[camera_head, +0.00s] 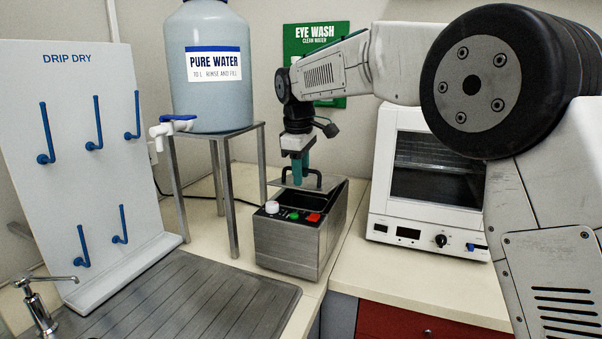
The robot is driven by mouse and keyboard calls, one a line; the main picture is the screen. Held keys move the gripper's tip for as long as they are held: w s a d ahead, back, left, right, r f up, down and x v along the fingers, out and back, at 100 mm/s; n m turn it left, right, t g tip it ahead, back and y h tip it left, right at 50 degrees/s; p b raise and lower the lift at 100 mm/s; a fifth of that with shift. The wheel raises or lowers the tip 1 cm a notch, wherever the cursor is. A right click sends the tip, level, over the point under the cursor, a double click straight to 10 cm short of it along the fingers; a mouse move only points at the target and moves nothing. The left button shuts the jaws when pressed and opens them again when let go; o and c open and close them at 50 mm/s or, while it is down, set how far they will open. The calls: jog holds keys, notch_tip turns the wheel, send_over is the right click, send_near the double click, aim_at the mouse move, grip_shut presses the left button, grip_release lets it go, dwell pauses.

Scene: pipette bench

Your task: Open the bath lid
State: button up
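The bath (290,243) is a brushed-metal box on the counter, with a white knob, a green button and a red switch at its front edge. Its dark opening shows behind these controls. A grey lid plate (281,183) with a dark bar handle (315,173) is at the back of the opening and looks raised or tilted, leaving the front part uncovered. My gripper (298,183), with teal fingers pointing down, is at the handle. The fingers look close together and overlap the handle; whether they grip it is too small to tell.
A PURE WATER carboy (208,100) with a tap stands on a metal stand (228,190) left of the bath. A white oven (425,215) stands to the right. A drip-dry board (75,150) and a ribbed drainer (190,305) are at left. The counter (420,285) at front right is clear.

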jog(key=c, duration=0.5)
jog(key=shift+r, duration=0.2)
grip_shut()
jog(key=shift+s+r+t, duration=0.15)
jog(key=shift+r+t, duration=0.15)
jog(key=shift+r, duration=0.05)
jog(key=shift+s+a+r+n+t, duration=0.1)
jog(key=shift+s+r+n+t, duration=0.35)
jog(key=shift+r, duration=0.4)
jog(key=shift+s+a+r+n, duration=0.1)
jog(key=shift+a+r+n, duration=0.1)
jog(key=shift+n, duration=0.55)
jog(key=s+r+n+t+h, duration=0.15)
jog(key=s+r+n, duration=0.35)
jog(key=n, duration=1)
jog(key=shift+n, duration=0.3)
jog(key=x, duration=0.3)
jog(key=w+x, duration=0.1)
jog(key=x, duration=0.2)
jog(key=a+x, duration=0.1)
jog(key=x, duration=0.2)
jog(key=shift+w+r, duration=0.1)
jog(key=shift+w, duration=0.25)
